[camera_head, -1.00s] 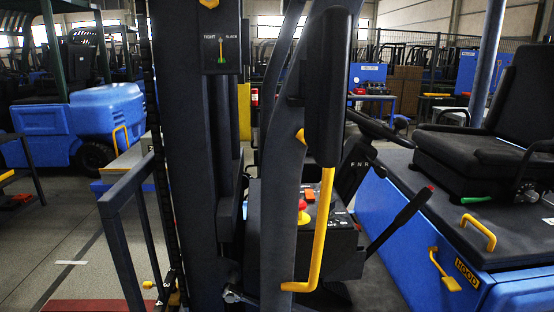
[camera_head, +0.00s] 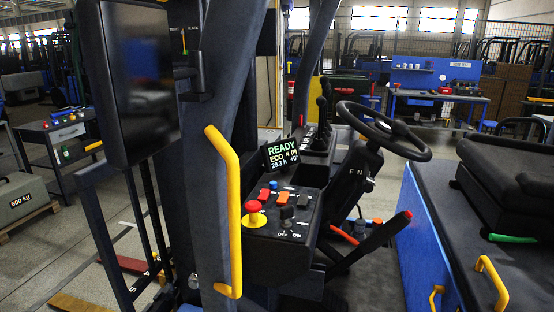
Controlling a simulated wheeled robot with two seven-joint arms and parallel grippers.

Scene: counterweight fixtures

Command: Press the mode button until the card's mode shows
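A small dark display (camera_head: 281,153) on the forklift's side console shows "READY", "ECO" and "29.3 h" in lit text, with some small signs that I cannot read surely. The console (camera_head: 275,240) carries a red mushroom knob (camera_head: 253,206) on a yellow base, small red and orange switches (camera_head: 264,194) and a black key switch (camera_head: 287,212) marked OFF and ON. I cannot tell which control is the mode button. No mode card can be made out. Neither of my grippers is in view.
A yellow grab handle (camera_head: 233,215) on the dark mast post stands in front of the console. A large dark screen (camera_head: 140,80) hangs at the left. The steering wheel (camera_head: 383,130) and a red-tipped lever (camera_head: 385,232) are right of the console. The seat (camera_head: 505,170) is farther right.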

